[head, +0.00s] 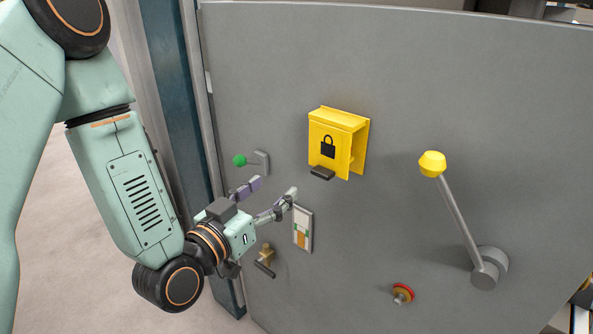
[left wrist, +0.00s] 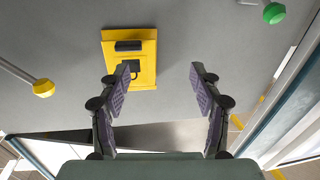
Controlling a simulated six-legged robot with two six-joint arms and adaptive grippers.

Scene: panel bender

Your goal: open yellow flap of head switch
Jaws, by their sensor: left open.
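The yellow flap (head: 335,141) with a black padlock mark sits on the grey panel. A dark tab (head: 322,173) sticks out at its lower edge. Its front stands off the panel and hangs down over what is behind, which is hidden. My left gripper (head: 273,189) is open and empty, below and left of the flap, apart from it. In the left wrist view the flap (left wrist: 147,48) shows upside down, with its tab at the top. The gripper (left wrist: 160,82) has one finger overlapping the flap's edge in that picture; the other is over bare panel.
A green-knobbed lever (head: 240,160) is left of the flap. A small label plate (head: 303,229) and a brass key-like switch (head: 266,256) are below. A red button (head: 403,292) and a yellow-knobbed lever (head: 457,215) are to the right. The panel between is clear.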

